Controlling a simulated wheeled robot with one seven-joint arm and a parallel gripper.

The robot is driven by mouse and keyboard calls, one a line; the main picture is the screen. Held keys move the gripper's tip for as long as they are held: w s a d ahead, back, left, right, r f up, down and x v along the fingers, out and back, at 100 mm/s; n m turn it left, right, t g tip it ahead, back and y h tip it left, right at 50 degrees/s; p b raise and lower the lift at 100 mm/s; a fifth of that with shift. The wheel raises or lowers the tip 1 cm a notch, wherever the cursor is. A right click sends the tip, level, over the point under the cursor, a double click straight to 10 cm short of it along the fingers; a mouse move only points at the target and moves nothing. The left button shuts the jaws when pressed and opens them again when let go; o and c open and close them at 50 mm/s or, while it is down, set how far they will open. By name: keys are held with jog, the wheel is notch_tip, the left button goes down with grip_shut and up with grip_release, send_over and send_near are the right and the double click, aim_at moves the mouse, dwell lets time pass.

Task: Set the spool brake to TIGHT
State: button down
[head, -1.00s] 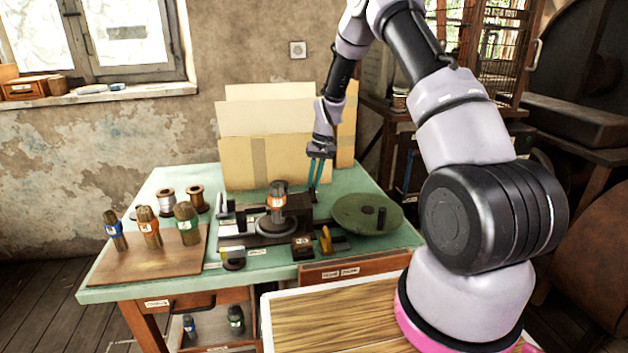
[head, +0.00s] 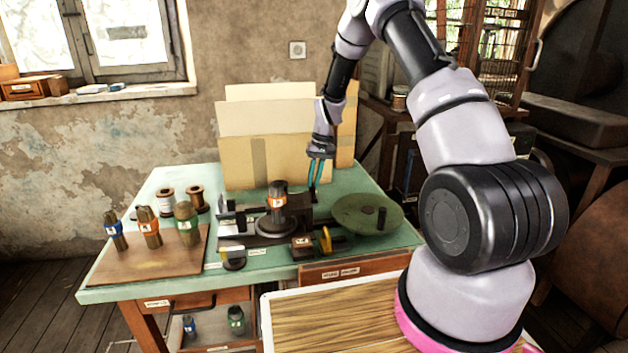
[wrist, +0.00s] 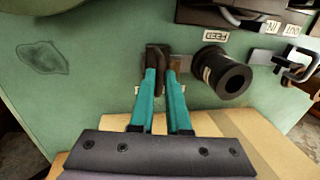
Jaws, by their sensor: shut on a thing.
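My gripper (head: 316,178) reaches down at the back of the green bench, behind the press and left of the green handwheel (head: 367,213). In the wrist view its teal fingers (wrist: 164,88) are shut on a dark brown upright lever (wrist: 157,56), which looks like the spool brake lever. The fingers cover part of it. A small pale label beside the fingers is mostly hidden, so I cannot read the brake's setting.
A black hollow cylinder (wrist: 228,76) stands close right of my fingers in the wrist view.

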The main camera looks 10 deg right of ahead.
jog(key=shift+a, duration=2.45)
jog(key=c, duration=0.9)
grip_release()
jog(key=shift+a, duration=0.1)
jog(key=shift+r, duration=0.15)
jog(key=r, duration=0.3)
jog(key=d+r, duration=0.1)
jog(key=r, duration=0.3)
jog(key=d+r, duration=0.1)
jog(key=r, duration=0.2)
jog(key=shift+d+r, duration=0.1)
jog(key=shift+r, duration=0.1)
jog(key=shift+r, duration=0.1)
